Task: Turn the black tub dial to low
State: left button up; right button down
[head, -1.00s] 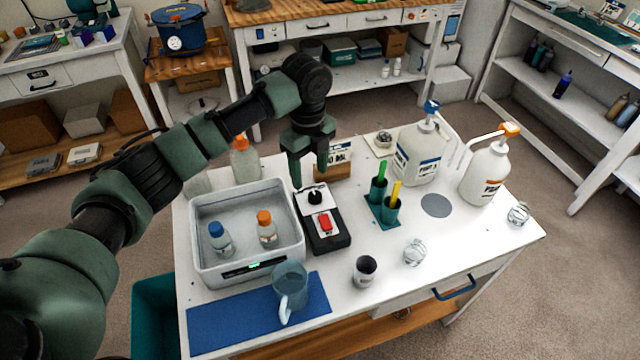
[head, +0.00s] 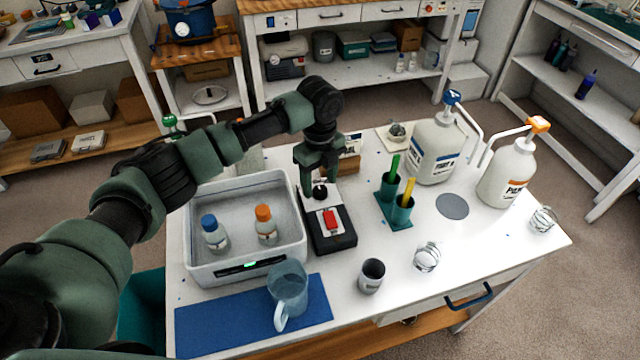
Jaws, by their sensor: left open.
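The black tub dial (head: 320,191) sits on a white plate at the back of a small black control box (head: 333,240). A red rocker switch (head: 330,219) is in front of it on the same box. My left gripper (head: 320,182) points down over the dial, with its open fingers at the dial's sides or just above it; I cannot tell whether they touch. The dial's setting is too small to read. The grey-white tub (head: 197,256) stands left of the box, holding a blue-capped bottle (head: 214,233) and an orange-capped bottle (head: 265,224). My right gripper is not in view.
A jug (head: 288,290) stands on a blue mat (head: 205,328) in front. A dark cup (head: 371,276), a clear cup (head: 427,257) and a teal holder with stirrers (head: 392,213) stand right. Two pump bottles (head: 436,150) (head: 505,178) stand back right.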

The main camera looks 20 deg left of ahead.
pick_arm(q)
notch_tip(320, 180, down, 2)
jog(key=shift+w+f, duration=0.1)
jog(key=shift+w, duration=0.05)
grip_shut()
